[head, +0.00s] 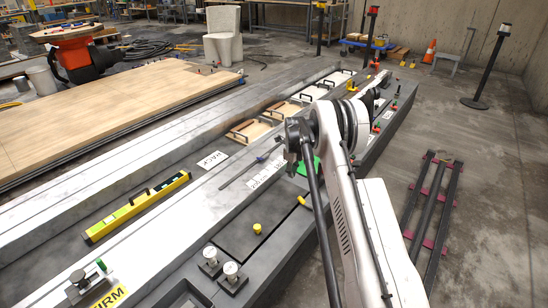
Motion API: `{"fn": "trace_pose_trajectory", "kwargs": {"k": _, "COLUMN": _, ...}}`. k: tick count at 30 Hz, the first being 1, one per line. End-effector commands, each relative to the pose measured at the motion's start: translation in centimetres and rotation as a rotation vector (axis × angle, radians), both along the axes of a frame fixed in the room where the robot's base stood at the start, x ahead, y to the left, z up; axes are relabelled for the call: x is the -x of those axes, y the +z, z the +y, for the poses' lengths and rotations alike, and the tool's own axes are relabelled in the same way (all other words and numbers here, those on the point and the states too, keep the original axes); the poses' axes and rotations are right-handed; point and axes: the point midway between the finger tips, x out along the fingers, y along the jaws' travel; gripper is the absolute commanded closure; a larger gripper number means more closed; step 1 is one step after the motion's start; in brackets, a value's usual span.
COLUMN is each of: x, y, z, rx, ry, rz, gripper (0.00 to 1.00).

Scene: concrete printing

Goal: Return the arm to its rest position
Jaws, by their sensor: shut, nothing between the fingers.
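My white arm (352,205) rises from the bottom right of the head view. It bends at a large joint with dark rings (347,124) above the long grey bench. White and dark parts of mine show just beyond that joint, toward the upper right. I cannot make out any gripper fingers there; my gripper is not visible as such. Nothing is seen carried by the arm.
A long bench (130,232) runs below the arm, with a yellow level (137,207), framed pale blocks (250,131) and small coloured knobs. A dark rail frame (432,208) lies on the floor at right. An orange cone (430,52) and posts stand behind. Open floor lies far right.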

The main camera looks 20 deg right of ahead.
Motion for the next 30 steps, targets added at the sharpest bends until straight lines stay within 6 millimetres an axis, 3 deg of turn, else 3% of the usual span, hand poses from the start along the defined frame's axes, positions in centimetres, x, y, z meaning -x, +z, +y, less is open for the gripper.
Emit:
{"fn": "trace_pose_trajectory", "kwargs": {"k": 5, "x": 0.0, "y": 0.3, "z": 0.1, "rx": 0.000, "ry": 0.006, "rz": -0.001, "gripper": 1.00}}
{"fn": "trace_pose_trajectory", "kwargs": {"k": 8, "x": 0.1, "y": 1.6, "z": 0.5, "rx": 0.003, "ry": 0.041, "rz": -0.009, "gripper": 1.00}}
{"fn": "trace_pose_trajectory", "kwargs": {"k": 20, "x": 2.4, "y": 14.7, "z": 4.8, "rx": 0.049, "ry": 0.427, "rz": -0.093, "gripper": 1.00}}
{"fn": "trace_pose_trajectory", "kwargs": {"k": 30, "x": 7.4, "y": 24.7, "z": 9.0, "rx": 0.116, "ry": 0.785, "rz": -0.161, "gripper": 1.00}}
